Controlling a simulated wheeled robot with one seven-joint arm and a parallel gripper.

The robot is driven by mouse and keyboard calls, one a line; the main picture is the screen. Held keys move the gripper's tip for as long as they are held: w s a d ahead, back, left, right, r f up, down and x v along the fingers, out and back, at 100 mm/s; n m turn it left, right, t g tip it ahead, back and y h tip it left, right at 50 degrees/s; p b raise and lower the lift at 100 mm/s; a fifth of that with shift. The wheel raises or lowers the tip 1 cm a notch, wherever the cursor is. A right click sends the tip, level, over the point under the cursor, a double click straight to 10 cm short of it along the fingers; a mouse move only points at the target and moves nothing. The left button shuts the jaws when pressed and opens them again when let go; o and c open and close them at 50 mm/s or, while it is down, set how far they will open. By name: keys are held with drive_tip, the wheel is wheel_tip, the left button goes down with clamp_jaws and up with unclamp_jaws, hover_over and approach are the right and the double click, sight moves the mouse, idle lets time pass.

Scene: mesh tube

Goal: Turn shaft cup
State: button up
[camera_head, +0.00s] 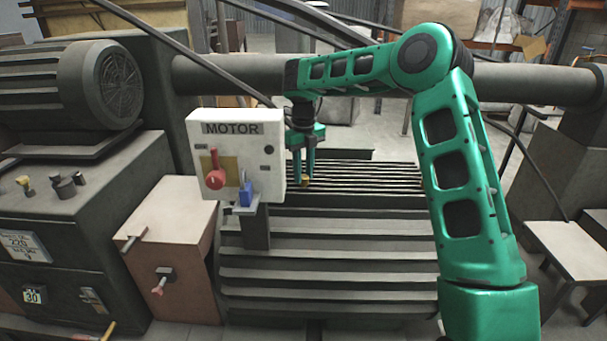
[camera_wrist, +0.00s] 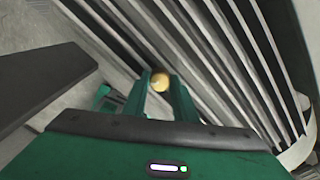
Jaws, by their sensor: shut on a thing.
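A small round yellow-brass piece, which looks like the shaft cup (camera_wrist: 160,81), sits between my fingertips in the wrist view. It also shows in the head view as a small yellowish spot (camera_head: 306,182) at the lower end of my fingers. My gripper (camera_head: 304,179) points down over the ribbed grey machine bed, just right of the white MOTOR box. In the wrist view my gripper (camera_wrist: 160,83) has its two green fingers on either side of the piece, shut on it. The sides of the piece are partly hidden by the fingers.
The long slats (camera_head: 330,256) of the machine lie below. A large motor (camera_head: 105,85) stands at left.

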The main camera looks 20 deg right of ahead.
sight(303, 176)
drive_tip(key=m, duration=0.5)
drive_tip(key=shift+w+m, duration=0.15)
drive_tip(key=shift+m, duration=2.35)
drive_tip(key=o, duration=1)
drive_tip(key=shift+o, duration=0.2)
wheel_tip(303, 176, up, 11)
